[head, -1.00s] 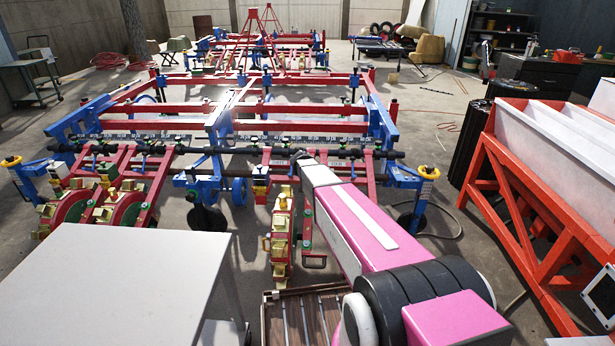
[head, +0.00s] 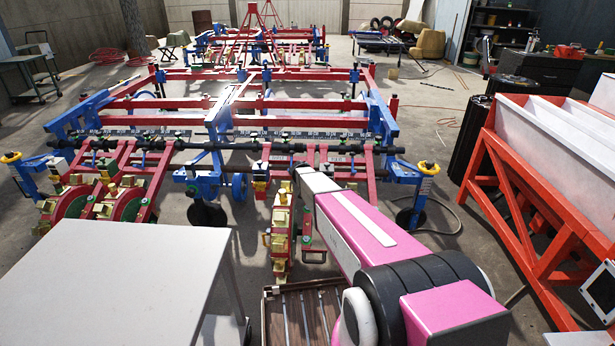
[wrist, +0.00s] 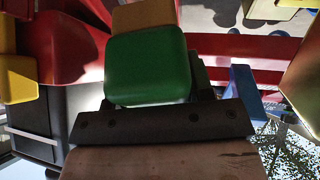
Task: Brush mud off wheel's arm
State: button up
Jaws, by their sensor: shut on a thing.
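My pink arm reaches from the lower right to the planter's front bar, and its far end hides my gripper in the head view. In the wrist view a brown wooden piece (wrist: 165,163), which looks like the brush, fills the bottom, and a dark bolted bar (wrist: 160,122) lies just above it. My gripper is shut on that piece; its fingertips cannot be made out. A green block (wrist: 146,66) is close in front, with red planter parts (wrist: 68,48) behind it. A punch wheel (head: 281,232) with yellow cups stands left of my arm. No mud can be told apart.
A pale table (head: 130,275) stands at the lower left, and an open slatted box (head: 268,318) is beside my arm. More punch wheels (head: 125,207) hang at left. An orange-framed white hopper (head: 550,140) blocks the right. Bare floor lies right of the planter.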

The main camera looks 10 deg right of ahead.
jog(key=shift+w+f, duration=0.15)
jog(key=shift+f, duration=0.3)
jog(key=shift+s+a+f, duration=0.15)
jog(key=shift+s+f, duration=0.15)
jog(key=shift+s, duration=0.6)
jog(key=shift+s+a+f, duration=0.2)
jog(key=shift+s+f, duration=0.1)
jog(key=shift+s, duration=0.55)
jog(key=shift+s+a+f, duration=0.15)
jog(key=shift+s+f, duration=0.15)
jog(key=shift+s, duration=0.6)
jog(key=shift+f, duration=0.15)
jog(key=shift+w, duration=0.1)
